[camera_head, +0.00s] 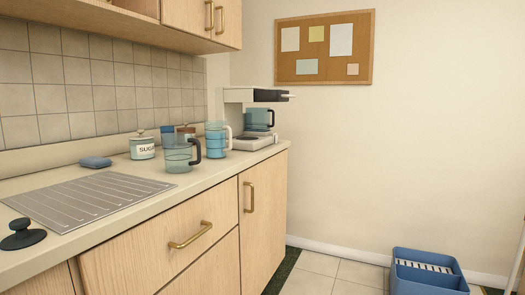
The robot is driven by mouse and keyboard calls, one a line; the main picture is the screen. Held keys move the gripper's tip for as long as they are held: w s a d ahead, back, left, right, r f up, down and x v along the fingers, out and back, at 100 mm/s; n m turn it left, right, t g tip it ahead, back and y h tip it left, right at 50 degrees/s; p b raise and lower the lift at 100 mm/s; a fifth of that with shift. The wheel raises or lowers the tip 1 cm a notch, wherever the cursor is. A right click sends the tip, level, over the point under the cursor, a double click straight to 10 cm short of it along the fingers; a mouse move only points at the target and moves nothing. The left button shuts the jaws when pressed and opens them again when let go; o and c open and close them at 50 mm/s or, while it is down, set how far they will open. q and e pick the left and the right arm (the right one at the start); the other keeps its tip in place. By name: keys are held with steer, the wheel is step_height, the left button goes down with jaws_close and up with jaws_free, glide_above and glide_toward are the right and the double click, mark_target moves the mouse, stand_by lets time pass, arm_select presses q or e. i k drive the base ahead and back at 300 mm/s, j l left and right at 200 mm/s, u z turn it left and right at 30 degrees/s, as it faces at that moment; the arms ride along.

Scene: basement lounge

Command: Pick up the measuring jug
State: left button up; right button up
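Two jug-like vessels stand on the counter, and I cannot tell for sure which one is the measuring jug. One is a clear, grey-green jug (178,157) with a dark handle on its right, near the middle of the counter. Behind it and to its right stands a taller, light-blue banded vessel (215,140) with a pale handle on its right. Both are upright, and nothing holds them. Neither of my grippers is in view.
A sugar jar (142,148), a blue sponge (96,162) and partly hidden containers stand by the tiled wall. A coffee maker (238,95) holding a teal carafe (257,118) is at the counter's far end. A drainboard (85,203) and black stopper (22,238) lie nearer. A blue crate (428,278) is on the floor.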

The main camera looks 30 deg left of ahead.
mark_target(215, 130)
steer(key=i+u, duration=0.2)
steer(key=i, duration=0.25)
steer(key=i+l+u, duration=0.2)
steer(key=i, duration=0.25)
steer(key=i+l+u, duration=0.15)
steer(key=i, duration=0.3)
steer(key=i+l+u, duration=0.2)
steer(key=i, duration=0.2)
steer(key=l, duration=0.05)
